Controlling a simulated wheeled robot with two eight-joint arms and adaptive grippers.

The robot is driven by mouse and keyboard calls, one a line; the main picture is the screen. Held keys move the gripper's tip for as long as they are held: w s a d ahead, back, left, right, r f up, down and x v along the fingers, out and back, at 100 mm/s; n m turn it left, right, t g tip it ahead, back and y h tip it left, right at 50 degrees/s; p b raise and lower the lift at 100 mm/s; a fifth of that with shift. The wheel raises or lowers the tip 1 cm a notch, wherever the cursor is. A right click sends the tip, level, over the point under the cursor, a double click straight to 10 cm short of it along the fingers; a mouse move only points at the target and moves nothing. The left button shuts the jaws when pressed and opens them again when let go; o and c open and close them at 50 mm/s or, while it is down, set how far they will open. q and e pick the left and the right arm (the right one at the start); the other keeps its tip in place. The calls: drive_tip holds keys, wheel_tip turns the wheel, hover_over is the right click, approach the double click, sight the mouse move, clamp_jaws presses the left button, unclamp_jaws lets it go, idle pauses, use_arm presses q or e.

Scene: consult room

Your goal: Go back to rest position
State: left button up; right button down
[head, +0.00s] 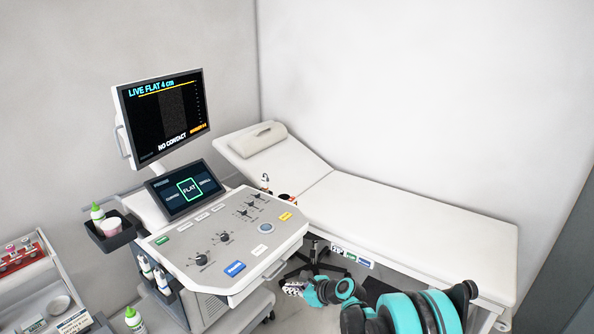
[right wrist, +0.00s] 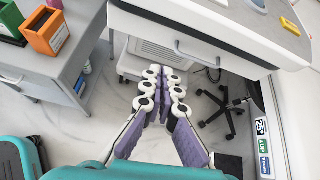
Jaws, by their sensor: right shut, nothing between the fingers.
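My right gripper (head: 293,287) is low in front of the ultrasound machine's control panel (head: 228,240), with its arm coming in from the lower right. In the right wrist view the right gripper (right wrist: 162,95) has its purple fingers together, with nothing between them. It hangs over open floor, apart from the machine and the couch. My left gripper is not in view.
The ultrasound monitor (head: 165,115) reads "NO CONTACT", above a smaller touch screen (head: 186,190). A white examination couch (head: 400,222) stands along the wall. A side cart (head: 50,290) is at the lower left. A wheeled stool base (right wrist: 222,108) stands on the floor beyond the gripper.

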drive_tip(key=s+d+r+n+h, duration=0.2)
drive_tip(key=s+d+r+n, duration=0.3)
drive_tip(key=s+r+n, duration=0.15)
drive_tip(key=s+d+r+n+h, duration=0.2)
drive_tip(key=s+d+r+n, duration=0.3)
drive_tip(key=s+r, duration=0.3)
drive_tip(key=s+d+n+h, duration=0.2)
drive_tip(key=s+d+n, duration=0.3)
drive_tip(key=s, duration=0.5)
drive_tip(key=s+d+n+h, duration=0.3)
drive_tip(key=s+d+n, duration=0.2)
drive_tip(key=s, duration=0.5)
drive_tip(key=shift+s+d+f+n, duration=0.15)
drive_tip(key=shift+s+d+n, duration=0.2)
drive_tip(key=shift+n, duration=0.8)
drive_tip(key=shift+w, duration=0.1)
